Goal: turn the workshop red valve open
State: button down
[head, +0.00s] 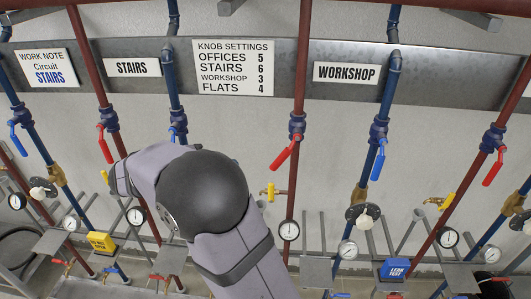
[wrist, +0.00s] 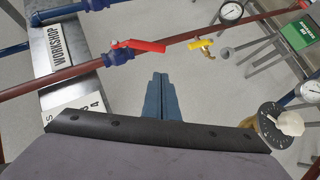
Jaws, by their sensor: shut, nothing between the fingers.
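The workshop red valve (head: 285,152) is on the red pipe just left of the WORKSHOP sign (head: 346,73). In the head view its red lever slants down and left from the blue body, at an angle to the pipe. In the head view my arm hides the gripper. The WORKSHOP sign also shows in the wrist view (wrist: 60,48).
A yellow tap (wrist: 202,44) sits farther along the same red pipe. The workshop blue valve (head: 378,157) hangs to the right, with another red valve (head: 493,166) beyond it. A dial with a white knob (wrist: 288,122) stands right of my fingers. Gauges and stands fill the lower area.

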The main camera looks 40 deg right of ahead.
notch_tip(320, 180, up, 2)
jog(key=p, duration=0.5)
send_near(275, 161)
jog(key=w+d, duration=0.3)
jog(key=w, duration=0.1)
jog(key=shift+h, duration=0.4)
jog(key=s+d+f+p, duration=0.2)
jog(key=d, duration=0.1)
jog(key=shift+s+f, duration=0.25)
jog(key=shift+s, duration=0.1)
jog(key=shift+s+d+f+b, duration=0.15)
jog(key=shift+f+b, duration=0.2)
jog(key=shift+b, duration=0.35)
